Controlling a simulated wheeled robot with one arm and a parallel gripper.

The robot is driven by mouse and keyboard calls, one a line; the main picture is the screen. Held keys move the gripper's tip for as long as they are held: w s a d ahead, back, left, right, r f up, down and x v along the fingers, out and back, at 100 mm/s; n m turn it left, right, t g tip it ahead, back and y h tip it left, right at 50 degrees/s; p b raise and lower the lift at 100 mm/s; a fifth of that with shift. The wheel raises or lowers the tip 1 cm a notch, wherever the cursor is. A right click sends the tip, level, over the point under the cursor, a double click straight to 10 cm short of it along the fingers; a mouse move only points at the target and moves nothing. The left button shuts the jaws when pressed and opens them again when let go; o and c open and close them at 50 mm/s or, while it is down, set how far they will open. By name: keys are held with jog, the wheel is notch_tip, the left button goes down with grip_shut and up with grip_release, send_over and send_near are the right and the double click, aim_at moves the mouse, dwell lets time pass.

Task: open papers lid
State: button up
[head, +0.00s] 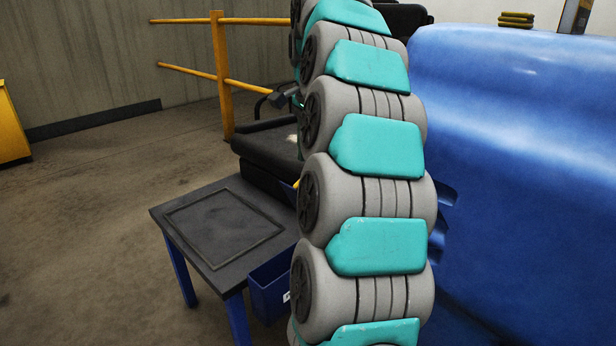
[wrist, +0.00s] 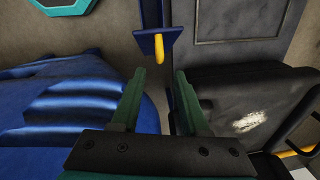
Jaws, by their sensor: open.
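A blue panel (wrist: 146,38) with a yellow handle (wrist: 159,50) shows at the top middle of the wrist view; it looks like the lid, but I read no papers label. My gripper (wrist: 160,78) is open and empty. The handle lies just beyond the fingertips, roughly in line with the gap between them, with no clear contact. In the head view a blue bin (head: 268,288) with a small white mark stands beside the table, partly behind my arm. My gripper is hidden there, and a small yellow piece (head: 296,184) peeks out at my arm's edge.
A dark table (head: 165,212) with blue legs stands left of my arm. A black padded bench (head: 262,143) is behind it, and a large blue form (head: 520,160) fills the right. Yellow railings (head: 222,75) stand at the back.

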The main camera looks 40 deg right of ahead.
jog(key=shift+w+f, duration=0.15)
jog(key=shift+f, duration=1.5)
jog(key=shift+w+f, duration=0.15)
jog(key=shift+f, duration=1.5)
grip_shut()
